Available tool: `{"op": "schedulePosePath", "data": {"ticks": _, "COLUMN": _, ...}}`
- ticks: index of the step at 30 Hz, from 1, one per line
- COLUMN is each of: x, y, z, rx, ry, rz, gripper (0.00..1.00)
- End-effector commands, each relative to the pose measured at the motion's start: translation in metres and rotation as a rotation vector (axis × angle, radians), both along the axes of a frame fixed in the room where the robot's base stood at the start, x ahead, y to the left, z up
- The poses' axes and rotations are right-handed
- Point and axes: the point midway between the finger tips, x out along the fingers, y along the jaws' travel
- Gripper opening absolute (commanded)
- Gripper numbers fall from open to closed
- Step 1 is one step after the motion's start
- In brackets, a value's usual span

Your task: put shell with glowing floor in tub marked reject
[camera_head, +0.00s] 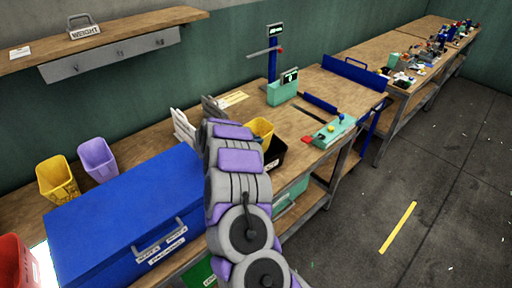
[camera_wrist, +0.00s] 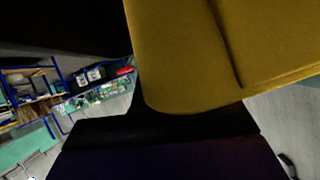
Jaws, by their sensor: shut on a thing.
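A yellow shell (camera_head: 263,129) shows just right of my arm, above a black tub (camera_head: 277,152); I cannot tell whether it touches the tub. It fills the upper right of the wrist view (camera_wrist: 205,50), with its wall against the dark finger of my gripper (camera_wrist: 160,122). My gripper is shut on this shell; in the head view my arm hides the jaws. The shell's floor is not visible, so no glow shows. Another yellow shell (camera_head: 57,181) and a purple shell (camera_head: 98,160) stand on the bench at left. No readable reject mark shows.
A large blue chest (camera_head: 125,210) with labels takes up the bench front left. A red container (camera_head: 14,262) is at the lower left edge. A green press (camera_head: 283,90) and a green control box (camera_head: 333,132) stand beyond. A green bin (camera_head: 200,273) is below the bench.

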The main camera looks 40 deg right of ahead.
Motion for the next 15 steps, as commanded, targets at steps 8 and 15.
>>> {"op": "schedulePosePath", "data": {"ticks": 8, "x": 0.0, "y": 0.001, "z": -0.022, "rx": 0.0, "ry": 0.001, "rz": 0.002, "gripper": 0.0}}
{"op": "schedulePosePath", "data": {"ticks": 15, "x": 0.0, "y": 0.0, "z": -0.023, "rx": 0.001, "ry": 0.002, "rz": 0.001, "gripper": 0.13}}
